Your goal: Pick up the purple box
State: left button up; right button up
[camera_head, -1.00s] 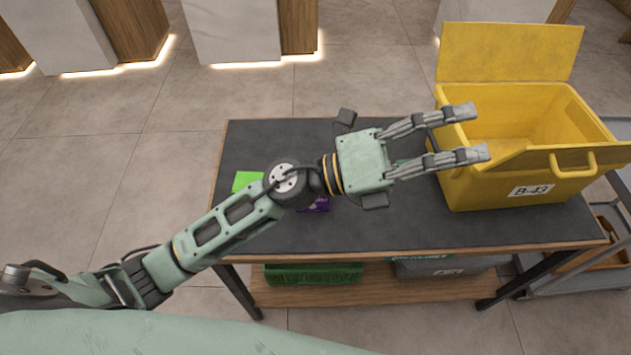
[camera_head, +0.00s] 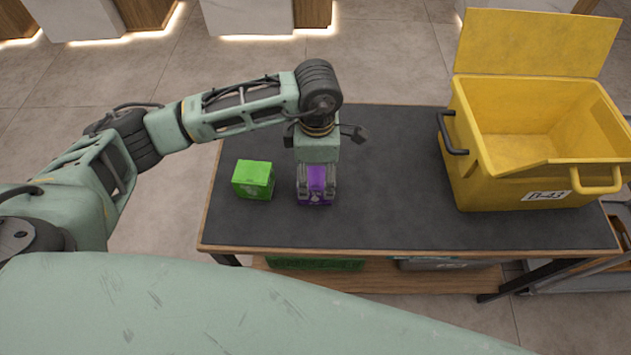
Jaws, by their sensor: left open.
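The purple box (camera_head: 317,181) stands on the dark tabletop, left of the table's middle. My left gripper (camera_head: 317,192) points down over it, with one finger at the box's left side and one at its right side. The gripper is open. I cannot tell whether the fingers touch the box. The gripper's body hides the back part of the box. My right gripper is not in view.
A green box (camera_head: 254,180) stands just left of the purple box. An open yellow bin (camera_head: 535,187) with a raised lid stands on the right of the table (camera_head: 400,225). The tabletop between is clear. Crates sit on the shelf below.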

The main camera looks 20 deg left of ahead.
aim_at(315, 177)
pick_arm(q)
notch_tip(315, 177, down, 5)
jog(key=shift+s+a+f+p, duration=0.1)
jog(key=shift+f+p, duration=0.05)
jog(key=shift+p, duration=0.55)
jog(key=shift+c, duration=0.2)
jog(key=c, duration=1.3)
jog(key=shift+o, duration=0.2)
